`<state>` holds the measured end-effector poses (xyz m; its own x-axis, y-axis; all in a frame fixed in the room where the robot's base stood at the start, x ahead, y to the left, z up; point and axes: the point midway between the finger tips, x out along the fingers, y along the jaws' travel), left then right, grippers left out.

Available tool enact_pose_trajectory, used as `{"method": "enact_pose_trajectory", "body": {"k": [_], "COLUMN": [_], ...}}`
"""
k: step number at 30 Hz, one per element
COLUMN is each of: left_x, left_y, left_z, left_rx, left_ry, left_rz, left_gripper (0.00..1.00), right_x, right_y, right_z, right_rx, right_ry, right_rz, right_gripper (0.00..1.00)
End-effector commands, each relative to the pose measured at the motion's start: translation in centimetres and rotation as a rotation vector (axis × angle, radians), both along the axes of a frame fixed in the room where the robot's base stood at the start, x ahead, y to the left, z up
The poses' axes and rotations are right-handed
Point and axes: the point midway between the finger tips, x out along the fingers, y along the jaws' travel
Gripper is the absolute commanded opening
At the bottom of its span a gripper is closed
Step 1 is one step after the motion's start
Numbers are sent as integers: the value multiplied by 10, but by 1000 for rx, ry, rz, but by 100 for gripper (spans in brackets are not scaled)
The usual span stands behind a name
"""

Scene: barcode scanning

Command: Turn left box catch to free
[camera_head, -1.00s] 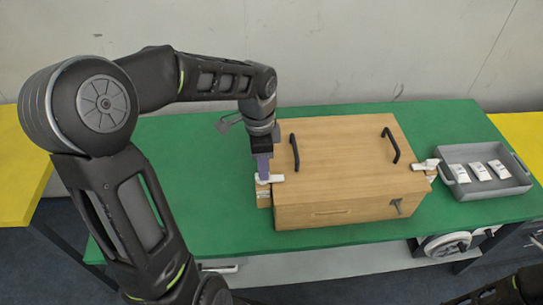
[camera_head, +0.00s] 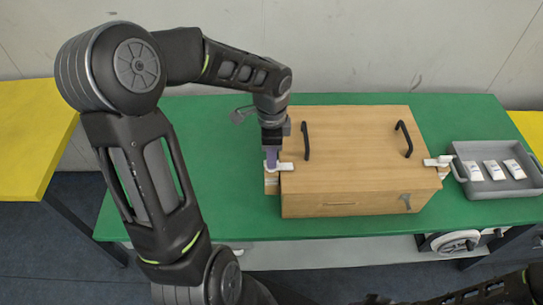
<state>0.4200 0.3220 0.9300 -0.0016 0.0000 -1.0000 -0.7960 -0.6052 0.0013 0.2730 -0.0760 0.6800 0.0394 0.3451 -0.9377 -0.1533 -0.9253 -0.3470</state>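A wooden box (camera_head: 350,180) with two black handles on its lid stands on the green table. The white left box catch (camera_head: 286,166) is at the upper left side of the box and points toward the lid. My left gripper (camera_head: 271,164) reaches down from above with its purple-grey fingers at the catch. The fingers overlap the catch in this view; whether they are closed on it cannot be told. The white right catch (camera_head: 438,162) is on the opposite side of the box. Part of my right arm shows at the lower right; its gripper is not in view.
A grey tray (camera_head: 528,190) with several white packets (camera_head: 493,170) stands to the right of the box, close to the right catch. The green table (camera_head: 225,190) is clear left of the box. Yellow tables (camera_head: 35,130) flank it. A wall stands behind.

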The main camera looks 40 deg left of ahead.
Motion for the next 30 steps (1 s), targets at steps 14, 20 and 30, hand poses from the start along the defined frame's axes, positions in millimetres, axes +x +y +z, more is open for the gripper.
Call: {"method": "enact_pose_trajectory", "body": {"k": [14,20,30], "left_x": [0,0,0], "left_y": [0,0,0], "left_z": [-21,-21,-21], "left_rx": [0,0,0], "left_ry": [-1,-1,-1], "left_rz": [0,0,0], "left_gripper": [33,17,0], "right_x": [0,0,0], "right_y": [0,0,0], "right_z": [2,2,2], "right_rx": [-1,-1,-1], "right_ry": [1,1,0], "right_rz": [-1,0,0], "right_gripper": [36,36,36]}}
